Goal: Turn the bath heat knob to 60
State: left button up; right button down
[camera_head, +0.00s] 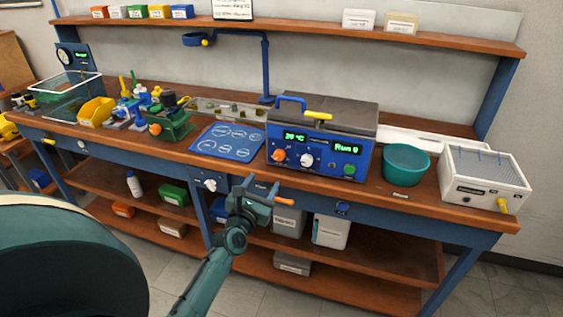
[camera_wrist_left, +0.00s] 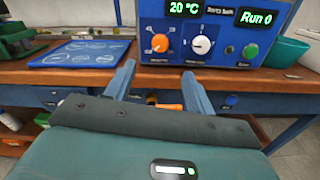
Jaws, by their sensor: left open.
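The bath (camera_head: 320,135) is a blue-fronted box with a grey lid on the bench. Its green displays read about 20 °C and Run 0. Its front has an orange knob (camera_head: 278,155) on the left and a white knob (camera_head: 306,160) right of it. I cannot read which is the heat knob. My left gripper (camera_head: 262,185) is open and empty, in front of the bench edge, below and apart from the knobs. My right gripper is not seen.
A blue mat (camera_head: 227,142) lies left of the bath. A teal bowl (camera_head: 405,165) and a white box (camera_head: 485,178) stand to its right. An orange handle (camera_head: 284,201) shows beside my gripper near the bench front. A green button (camera_head: 349,169) is right of the white knob.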

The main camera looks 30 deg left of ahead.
aim_at(278, 157)
pick_arm(q)
jog(key=b+x, duration=0.4)
jog(key=x, duration=0.7)
jog(key=shift+f+b, duration=0.1)
jog(key=shift+b, duration=0.2)
jog(key=shift+w, duration=0.4)
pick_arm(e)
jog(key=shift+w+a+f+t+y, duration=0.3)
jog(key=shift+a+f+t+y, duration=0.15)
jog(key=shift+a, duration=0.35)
pick_arm(q)
jog(key=shift+c, duration=0.5)
jog(key=c, duration=0.9)
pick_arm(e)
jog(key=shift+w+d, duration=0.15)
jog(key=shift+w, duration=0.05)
